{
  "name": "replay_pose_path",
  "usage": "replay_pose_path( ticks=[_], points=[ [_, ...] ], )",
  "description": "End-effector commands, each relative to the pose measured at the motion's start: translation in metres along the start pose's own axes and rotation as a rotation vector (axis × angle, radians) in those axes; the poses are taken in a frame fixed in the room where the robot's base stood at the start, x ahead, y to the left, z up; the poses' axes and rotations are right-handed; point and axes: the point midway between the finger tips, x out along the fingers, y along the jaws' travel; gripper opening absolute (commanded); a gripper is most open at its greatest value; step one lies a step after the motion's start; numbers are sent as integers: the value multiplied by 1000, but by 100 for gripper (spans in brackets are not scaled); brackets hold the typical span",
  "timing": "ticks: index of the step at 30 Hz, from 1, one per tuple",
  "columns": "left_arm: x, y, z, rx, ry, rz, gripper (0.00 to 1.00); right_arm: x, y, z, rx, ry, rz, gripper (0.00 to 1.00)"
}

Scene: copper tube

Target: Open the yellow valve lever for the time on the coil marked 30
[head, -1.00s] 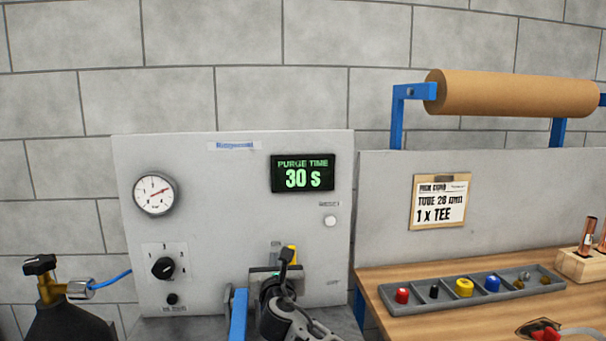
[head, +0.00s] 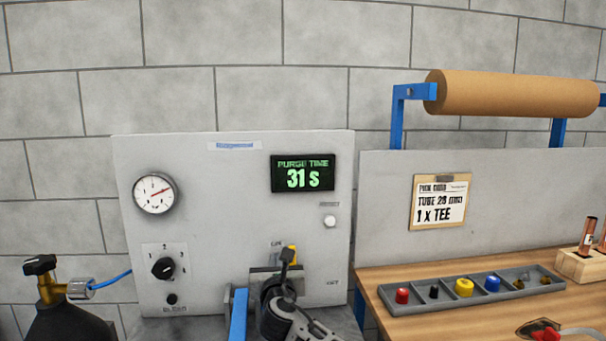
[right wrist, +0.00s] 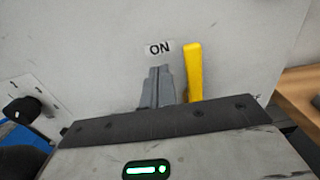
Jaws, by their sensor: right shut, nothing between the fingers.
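In the right wrist view the lever (right wrist: 193,72) stands nearly upright, just right of the ON label (right wrist: 159,48). My right gripper (right wrist: 159,86) is shut and empty, its fingers just left of the lever; I cannot tell if they touch it. In the head view my right gripper (head: 278,272) is at the panel's lower right. The purge time display (head: 303,174) reads 31 s. No coil marked 30 is in view. My left gripper is not in view.
The grey panel (head: 230,230) carries a pressure gauge (head: 154,193), a dial (head: 163,268) and a white button (head: 330,221). A dark gas bottle (head: 65,320) stands at left. At right, a workbench holds a tray (head: 410,302) of coloured parts.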

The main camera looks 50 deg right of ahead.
Motion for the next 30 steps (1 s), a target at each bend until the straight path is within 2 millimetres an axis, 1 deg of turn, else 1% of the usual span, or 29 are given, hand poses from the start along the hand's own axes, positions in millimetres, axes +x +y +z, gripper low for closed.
replay_pose_path(
  ticks=[8,11,30],
  points=[
    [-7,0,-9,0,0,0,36,0,-26,2,-4,0,-1,0],
    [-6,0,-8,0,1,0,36,0,-37,0,-2,0,-2,0],
    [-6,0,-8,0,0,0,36,0,-101,0,-3,0,-2,0]
  ],
)
